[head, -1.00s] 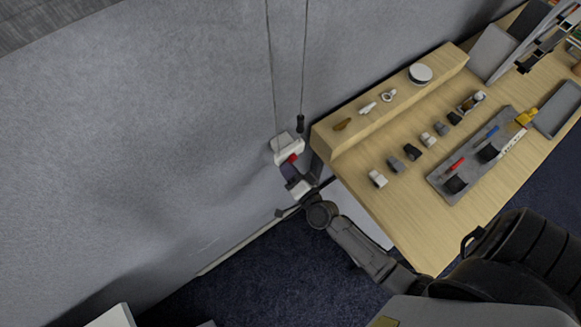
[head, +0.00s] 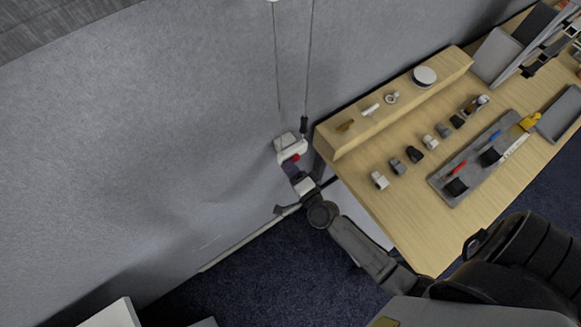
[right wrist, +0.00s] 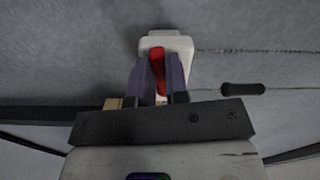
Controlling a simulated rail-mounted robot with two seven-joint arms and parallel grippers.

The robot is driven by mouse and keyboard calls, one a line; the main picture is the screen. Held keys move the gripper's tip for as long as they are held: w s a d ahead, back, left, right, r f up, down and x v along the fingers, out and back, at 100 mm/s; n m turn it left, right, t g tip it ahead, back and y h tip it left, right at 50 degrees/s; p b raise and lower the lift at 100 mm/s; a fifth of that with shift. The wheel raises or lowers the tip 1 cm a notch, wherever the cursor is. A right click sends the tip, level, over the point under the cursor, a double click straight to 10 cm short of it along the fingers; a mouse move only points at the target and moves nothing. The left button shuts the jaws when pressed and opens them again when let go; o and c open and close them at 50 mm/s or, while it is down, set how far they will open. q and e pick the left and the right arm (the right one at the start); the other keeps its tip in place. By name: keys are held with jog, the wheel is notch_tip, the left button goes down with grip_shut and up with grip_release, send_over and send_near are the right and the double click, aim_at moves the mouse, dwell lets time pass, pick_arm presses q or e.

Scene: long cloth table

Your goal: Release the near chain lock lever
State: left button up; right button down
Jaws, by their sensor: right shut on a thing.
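A white chain lock housing (head: 284,142) is fixed to the grey wall just left of the wooden desk. Its red lever (head: 296,157) shows small at the lower side. My right gripper (head: 291,168) reaches it from below. In the right wrist view, the red lever (right wrist: 158,68) stands in front of the white housing (right wrist: 175,42). My right gripper (right wrist: 159,78) has its two purple-grey fingers on either side of the lever, shut on it. The fingers hide the lever's lower part. My left gripper is not in view.
Two thin chain lines (head: 277,70) run up the wall above the housing, with a dark toggle (head: 303,124) hanging beside it. The wooden desk (head: 380,230), with a raised shelf, a grey tray (head: 437,183) and small items, stands close on the right. The wall to the left is bare.

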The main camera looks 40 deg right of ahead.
jog(key=c, duration=1.1)
grip_release()
jog(key=shift+s+a+b, duration=0.2)
jog(key=shift+s+b, duration=0.25)
jog(key=shift+s, duration=1.85)
jog(key=shift+s+a+b, duration=0.25)
jog(key=shift+s+b, duration=0.2)
jog(key=shift+s, duration=1.85)
jog(key=shift+s+a+b, duration=0.2)
jog(key=shift+s+b, duration=0.25)
jog(key=shift+s, duration=1.85)
